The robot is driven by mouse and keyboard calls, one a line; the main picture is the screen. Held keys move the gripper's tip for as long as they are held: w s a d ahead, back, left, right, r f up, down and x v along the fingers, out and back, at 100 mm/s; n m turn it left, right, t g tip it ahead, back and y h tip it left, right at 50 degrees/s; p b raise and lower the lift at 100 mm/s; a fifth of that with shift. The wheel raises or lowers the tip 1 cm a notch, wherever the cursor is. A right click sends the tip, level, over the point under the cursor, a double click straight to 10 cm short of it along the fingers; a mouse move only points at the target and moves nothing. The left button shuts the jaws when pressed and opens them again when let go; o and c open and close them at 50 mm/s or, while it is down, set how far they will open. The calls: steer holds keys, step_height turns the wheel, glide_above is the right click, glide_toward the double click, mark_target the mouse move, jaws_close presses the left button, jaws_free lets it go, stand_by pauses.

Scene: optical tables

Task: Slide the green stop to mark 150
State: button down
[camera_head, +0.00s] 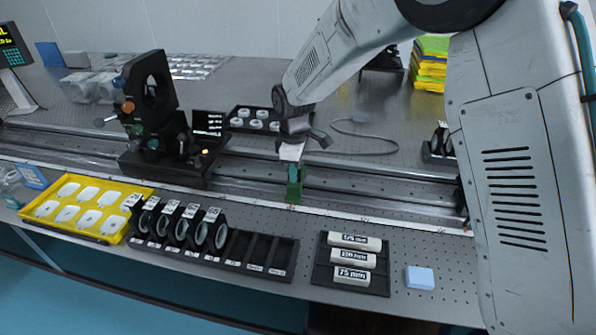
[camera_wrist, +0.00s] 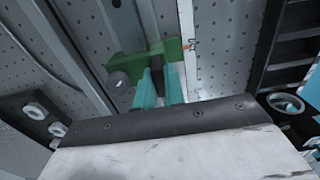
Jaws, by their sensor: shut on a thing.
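The green stop (camera_head: 294,189) sits on the long rail (camera_head: 340,190) near the middle of the table. In the wrist view the green stop (camera_wrist: 172,50) shows as a green block with a dark round knob (camera_wrist: 119,80) at its left. My gripper (camera_head: 292,165) is over the stop, its teal fingers (camera_wrist: 157,85) shut on it. The white scale strip (camera_wrist: 189,50) runs beside the stop, with a small orange mark near the stop's right end. The numbers on the scale are too small to read.
A dark optical mount (camera_head: 150,110) stands on the rail to the left. In front are a yellow tray (camera_head: 70,232), a black rack with round lenses (camera_head: 245,254), a black holder with white labelled blocks (camera_head: 322,272) and a blue block (camera_head: 419,277). The rail right of the stop looks clear.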

steer(key=c, duration=1.5)
jaws_free()
step_height(320, 180, up, 8)
steer(key=shift+f, duration=0.1)
